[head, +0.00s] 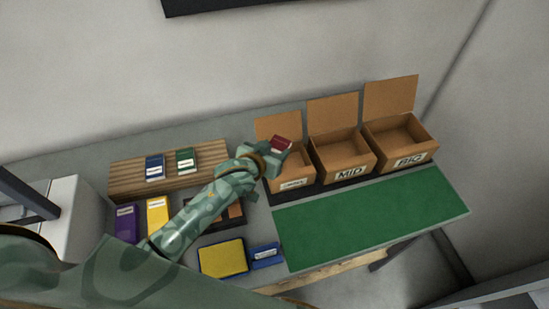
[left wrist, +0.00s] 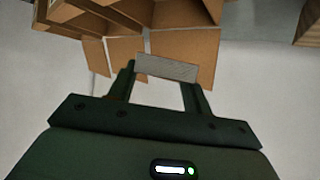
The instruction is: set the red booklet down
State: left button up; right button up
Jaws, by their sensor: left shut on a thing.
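The red booklet (head: 281,144) is a small dark red block with a pale edge. In the head view my left gripper (head: 275,154) is shut on it, above the leftmost cardboard box (head: 293,186). In the left wrist view, the booklet (left wrist: 167,67) shows as a grey-white edge between the two fingers of my left gripper (left wrist: 165,75), with cardboard flaps beyond it. The gripper hides part of the leftmost box, and I cannot tell how high the booklet is above it. My right gripper is not in view.
Open boxes marked MID (head: 349,174) and BIG (head: 409,161) stand to the right. A green mat (head: 370,216) lies bare in front. A wooden rack (head: 125,182) holds a blue and a green booklet. Purple (head: 125,224) and yellow (head: 157,213) items, a yellow pad (head: 222,258) and a blue item (head: 265,255) lie nearer.

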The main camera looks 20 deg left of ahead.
aim_at(274, 150)
pick_arm(q)
jog(key=shift+w+a+f+b, duration=0.15)
jog(key=shift+w+f, duration=0.35)
jog(key=shift+f, duration=0.1)
jog(key=shift+w+a+f+b, duration=0.1)
jog(key=shift+w+f+b, duration=0.05)
jog(key=shift+w+f, duration=0.35)
jog(key=shift+w+f+b, duration=0.1)
jog(key=shift+f+b, duration=0.45)
jog(key=shift+f, duration=1.25)
jog(key=shift+f, duration=0.55)
jog(key=o, duration=1)
jog(key=shift+r, duration=0.4)
jog(key=p+v, duration=0.3)
jog(key=v, duration=0.9)
jog(key=shift+r, duration=0.2)
